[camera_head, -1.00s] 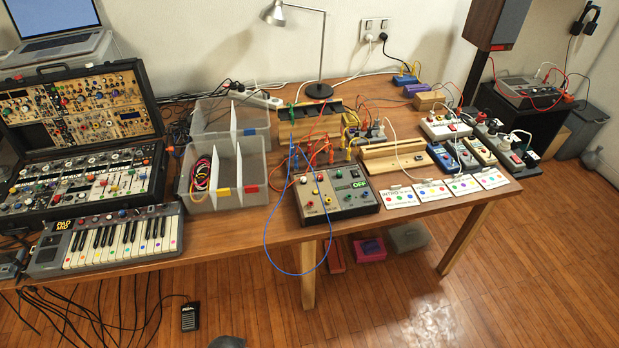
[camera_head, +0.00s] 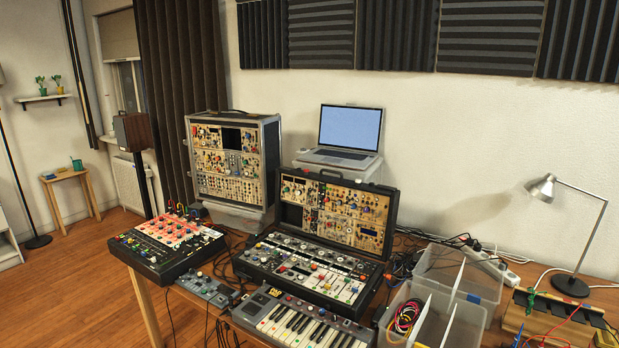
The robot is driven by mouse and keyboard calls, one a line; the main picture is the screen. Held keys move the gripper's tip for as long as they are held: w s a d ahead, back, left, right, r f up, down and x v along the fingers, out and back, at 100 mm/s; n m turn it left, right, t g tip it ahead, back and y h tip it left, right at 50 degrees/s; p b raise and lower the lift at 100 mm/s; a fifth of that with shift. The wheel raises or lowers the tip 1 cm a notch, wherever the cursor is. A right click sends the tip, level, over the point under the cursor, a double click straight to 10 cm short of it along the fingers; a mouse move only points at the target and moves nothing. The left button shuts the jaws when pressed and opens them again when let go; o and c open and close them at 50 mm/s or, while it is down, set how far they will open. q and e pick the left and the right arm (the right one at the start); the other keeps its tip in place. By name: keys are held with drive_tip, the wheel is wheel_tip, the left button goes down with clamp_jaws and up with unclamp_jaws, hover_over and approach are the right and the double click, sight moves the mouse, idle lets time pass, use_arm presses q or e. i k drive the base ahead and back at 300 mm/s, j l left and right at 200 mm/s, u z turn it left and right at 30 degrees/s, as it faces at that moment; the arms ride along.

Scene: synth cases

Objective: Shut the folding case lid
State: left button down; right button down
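The folding case (camera_head: 310,270) stands open on the wooden table in the middle of the head view. Its lid (camera_head: 336,213) is raised and leans slightly back, with synth modules filling its inner face. The base holds panels with knobs, faders and coloured buttons. A small keyboard (camera_head: 300,322) lies directly in front of the base. Neither of my grippers is in view.
A laptop (camera_head: 348,135) on a stand is behind the lid. A tall upright module case (camera_head: 235,160) stands behind left. A mixer (camera_head: 167,243) is at the left table end. Clear divided bins (camera_head: 437,322), cables and a lamp (camera_head: 573,285) crowd the right.

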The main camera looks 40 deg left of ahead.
sight(307, 215)
drive_tip(key=u, duration=1.1)
drive_tip(key=i+j, duration=0.1)
